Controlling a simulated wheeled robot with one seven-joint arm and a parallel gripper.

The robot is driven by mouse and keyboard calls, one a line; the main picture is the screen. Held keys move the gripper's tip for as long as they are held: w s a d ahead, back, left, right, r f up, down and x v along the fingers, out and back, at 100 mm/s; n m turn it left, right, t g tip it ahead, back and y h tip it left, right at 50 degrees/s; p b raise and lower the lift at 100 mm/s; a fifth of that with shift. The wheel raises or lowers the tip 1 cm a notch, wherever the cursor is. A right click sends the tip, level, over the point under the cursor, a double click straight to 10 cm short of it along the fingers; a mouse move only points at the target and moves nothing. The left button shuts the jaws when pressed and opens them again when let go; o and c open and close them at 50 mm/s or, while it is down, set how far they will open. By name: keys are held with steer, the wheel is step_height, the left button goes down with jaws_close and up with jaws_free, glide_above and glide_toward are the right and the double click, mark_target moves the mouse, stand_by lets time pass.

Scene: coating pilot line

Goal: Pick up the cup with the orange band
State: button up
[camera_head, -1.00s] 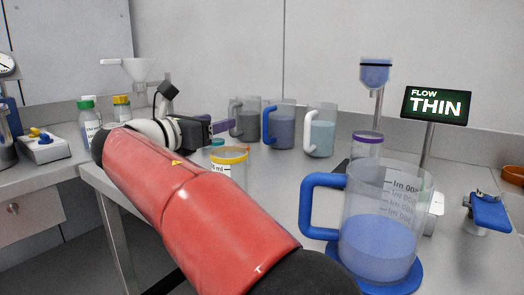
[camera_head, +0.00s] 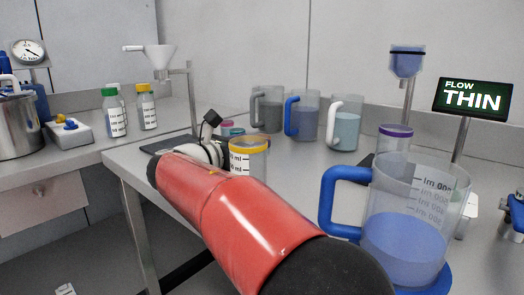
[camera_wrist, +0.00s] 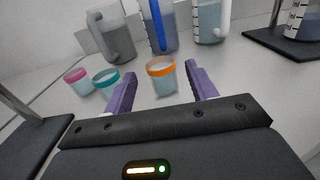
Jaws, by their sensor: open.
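The cup with the orange band (camera_wrist: 163,82) stands upright on the bench in the wrist view, clear-walled with pale contents. My gripper (camera_wrist: 159,68) is open, its two purple fingers pointing toward the cup. In the picture the cup lies between the fingertips, nearer the middle; I cannot tell whether it is within their reach. No contact shows. In the head view my red arm hides the fingers, and I cannot make out the orange-banded cup there; a larger yellow-banded container (camera_head: 248,160) stands in that area.
Left of the cup stand a teal-banded cup (camera_wrist: 106,84) and a pink-banded cup (camera_wrist: 78,82). Behind are grey (camera_head: 266,110), blue-handled (camera_head: 301,121) and white-handled (camera_head: 345,126) jugs. A large blue-handled jug (camera_head: 412,215) stands front right. A stand with dark base is at the wrist view's left.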

steer(key=x, duration=0.4)
steer(key=shift+w+d, duration=0.3)
steer(key=c, duration=1.1)
steer(key=shift+o, duration=0.2)
